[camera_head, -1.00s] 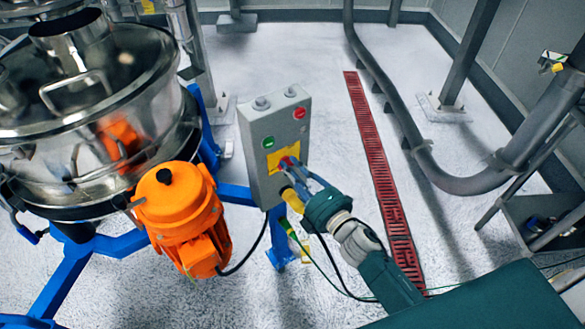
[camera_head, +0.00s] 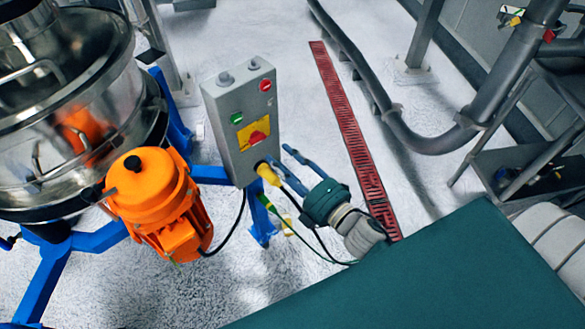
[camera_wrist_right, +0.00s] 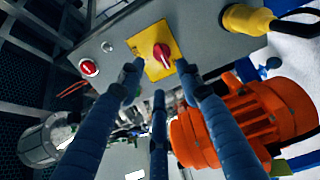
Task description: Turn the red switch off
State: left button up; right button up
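The red switch (camera_head: 258,136) sits on a yellow plate (camera_head: 247,134) on the front of a grey control box (camera_head: 222,105). In the right wrist view the red switch (camera_wrist_right: 162,54) shows whole. My right gripper (camera_head: 278,160) is just in front of and below the switch, with its blue fingers spread. In the wrist view the fingers of my right gripper (camera_wrist_right: 158,78) point at the plate on both sides, with a gap to the switch and nothing between them. My left gripper is not in view.
An orange motor (camera_head: 155,190) and a steel sifter (camera_head: 75,100) on a blue frame (camera_head: 100,238) stand left of the box. A yellow plug (camera_head: 268,174) with cables hangs below the switch. A red floor grate (camera_head: 345,120) runs behind. Open floor lies around it.

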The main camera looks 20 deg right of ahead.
jog(key=v, duration=0.4)
jog(key=shift+s, duration=0.1)
dwell(0.3)
jog(key=s+d+f+m+g+h, duration=0.1)
jog(key=s+f+m+g, duration=0.25)
jog(key=f, duration=0.85)
jog(key=s+d+f+m+g+h, duration=0.2)
jog(key=s+f+m, duration=0.2)
jog(key=f, duration=0.7)
jog(key=s+d+f+m+g+h, duration=0.1)
jog(key=s+f+m+g, duration=0.2)
jog(key=f, duration=0.9)
jog(key=s+f+m+g, duration=0.2)
jog(key=s+f, duration=0.3)
jog(key=s, duration=0.4)
jog(key=s+f+m+g, duration=0.3)
jog(key=s+f, duration=0.3)
jog(key=s, duration=0.3)
jog(key=s+f+m+g+h, duration=0.1)
jog(key=s+f+m+g, duration=0.2)
jog(key=s+f, duration=0.3)
jog(key=s+a, duration=0.1)
jog(key=s, duration=0.3)
